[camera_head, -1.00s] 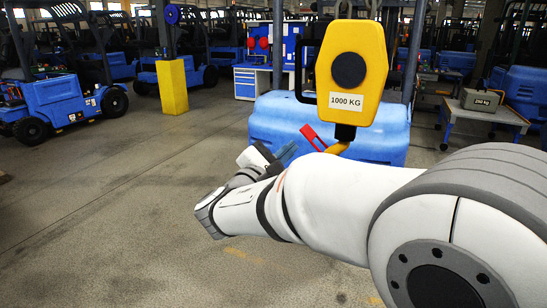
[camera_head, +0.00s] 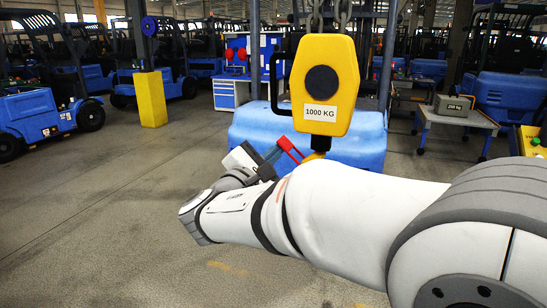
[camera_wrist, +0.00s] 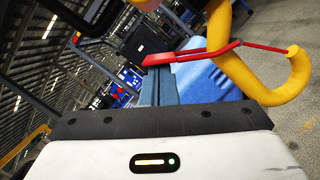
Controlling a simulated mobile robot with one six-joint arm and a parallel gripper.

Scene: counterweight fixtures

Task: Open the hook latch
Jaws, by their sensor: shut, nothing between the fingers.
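The yellow hoist block (camera_head: 323,85), labelled 1000 KG, hangs from chains in the head view. In the wrist view its yellow hook (camera_wrist: 262,88) curves up to a tip at the right. The hook's red latch (camera_wrist: 192,55) crosses the hook, its thin end at the tip and its wide lever out to the left; the lever also shows in the head view (camera_head: 289,148). My gripper (camera_wrist: 160,70) is shut and empty, its blue-grey fingertips just at the lever's free end. I cannot tell whether they touch. My arm hides most of the hook in the head view.
A blue counterweight body (camera_head: 352,140) stands behind the hook. A table with a grey weight (camera_head: 452,105) is at the right. A yellow post (camera_head: 150,99) and blue forklifts (camera_head: 30,112) are at the left. The floor at the front left is clear.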

